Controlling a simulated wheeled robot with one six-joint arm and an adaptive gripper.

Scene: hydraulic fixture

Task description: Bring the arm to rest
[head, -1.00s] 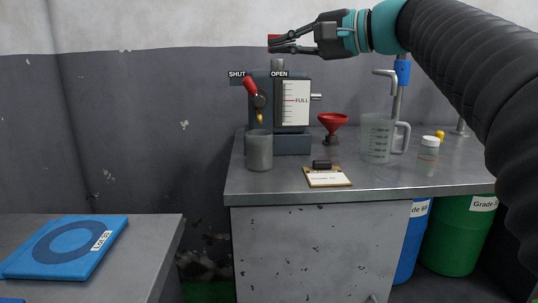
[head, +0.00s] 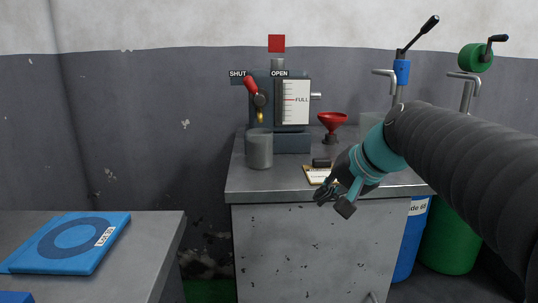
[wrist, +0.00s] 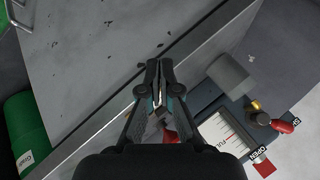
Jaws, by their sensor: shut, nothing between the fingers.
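My gripper (head: 335,197) is in front of the metal bench's front edge, low and pointing down to the left in the head view. It is shut and empty. In the wrist view its fingers (wrist: 158,82) lie together, with the bench behind them.
Blue and green drums (head: 447,240) stand right.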

